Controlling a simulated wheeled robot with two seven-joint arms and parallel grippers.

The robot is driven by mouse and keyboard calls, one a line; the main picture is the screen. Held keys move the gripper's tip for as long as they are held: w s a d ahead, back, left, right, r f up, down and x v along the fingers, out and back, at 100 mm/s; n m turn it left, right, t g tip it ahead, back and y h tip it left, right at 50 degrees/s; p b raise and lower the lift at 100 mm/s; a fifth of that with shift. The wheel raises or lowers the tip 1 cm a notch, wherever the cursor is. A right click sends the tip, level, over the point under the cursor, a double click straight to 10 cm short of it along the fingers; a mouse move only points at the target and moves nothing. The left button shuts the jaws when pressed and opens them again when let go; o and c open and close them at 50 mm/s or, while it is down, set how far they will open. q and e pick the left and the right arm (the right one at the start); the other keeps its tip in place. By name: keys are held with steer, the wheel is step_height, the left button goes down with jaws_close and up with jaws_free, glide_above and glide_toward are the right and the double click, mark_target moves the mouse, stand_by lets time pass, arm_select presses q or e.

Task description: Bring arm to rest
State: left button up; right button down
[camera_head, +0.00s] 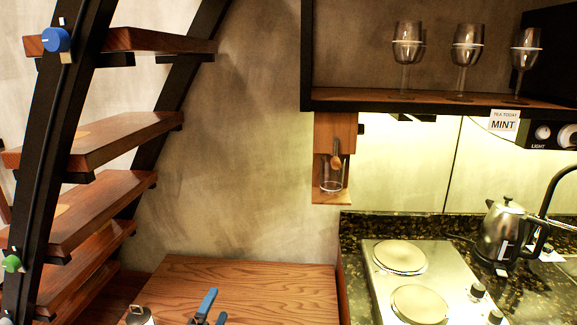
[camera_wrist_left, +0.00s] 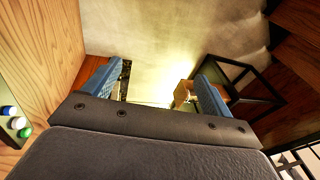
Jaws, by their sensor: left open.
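My left gripper (camera_head: 213,309) shows at the bottom of the head view, in front of the wooden top (camera_head: 265,285). Only its blue fingers and a little of its dark body are in that view. In the left wrist view my left gripper (camera_wrist_left: 155,90) has its two blue fingers wide apart. Nothing is between them. The rest of the left arm is out of the head view. My right gripper is in neither view.
Wooden stairs (camera_head: 95,140) on black stringers rise at the left. A shelf (camera_head: 350,99) with stemmed glasses hangs at the upper right. Below are a hob (camera_head: 425,275) and a kettle (camera_head: 502,235). A metallic object (camera_head: 140,316) is cut off at the bottom edge.

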arm_select(q)
steer(key=s+a+f+n+g+y, duration=0.5)
steer(key=s+f+n+y, duration=0.1)
steer(key=f+n, duration=0.3)
steer(key=s+d+f+n+g+h, duration=0.1)
steer(key=s+f+n+g, duration=0.45)
steer(key=s, duration=0.65)
steer(key=s+f+n+g+h, duration=0.1)
steer(key=s+f+n+g, duration=0.45)
steer(key=s, duration=0.65)
steer(key=s+d+f+m+g, duration=0.1)
steer(key=d+f, duration=0.1)
steer(key=f, duration=1.2)
steer(key=s+d+f+m+g, duration=0.1)
steer(key=d+f, duration=0.2)
steer(key=f, duration=1.1)
steer(key=shift+s+d, duration=0.15)
steer(key=shift+d, duration=0.1)
steer(key=shift+o, duration=0.2)
steer(key=shift+r, duration=0.1)
